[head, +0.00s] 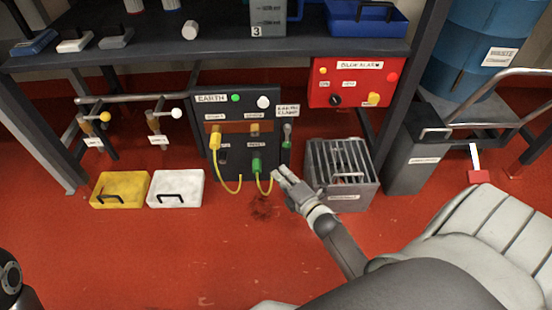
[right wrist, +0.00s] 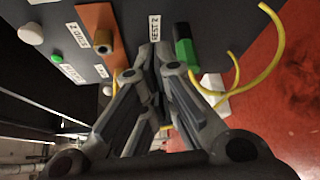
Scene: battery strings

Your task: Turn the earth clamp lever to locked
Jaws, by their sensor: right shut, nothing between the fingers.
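The earth panel (head: 235,172) is a dark upright box with a green light, a white knob and a copper-coloured strip. The earth clamp lever (head: 287,131) is at its right edge, under a white label; a grey piece shows above a green one. I cannot tell its setting. My right gripper (head: 281,175) is shut and empty, low in front of the panel, below the lever and apart from it in the picture. In the right wrist view the shut fingers (right wrist: 154,52) point at the panel face beside a green plug (right wrist: 185,50). The lever is not clear there. My left gripper is not in view.
A yellow plug (head: 215,141) and the green plug have yellow cables looping at the panel's front. A grey slatted crate (head: 368,190) stands close right of my gripper. Yellow (head: 120,204) and white (head: 176,204) trays lie left. Red floor in front is clear.

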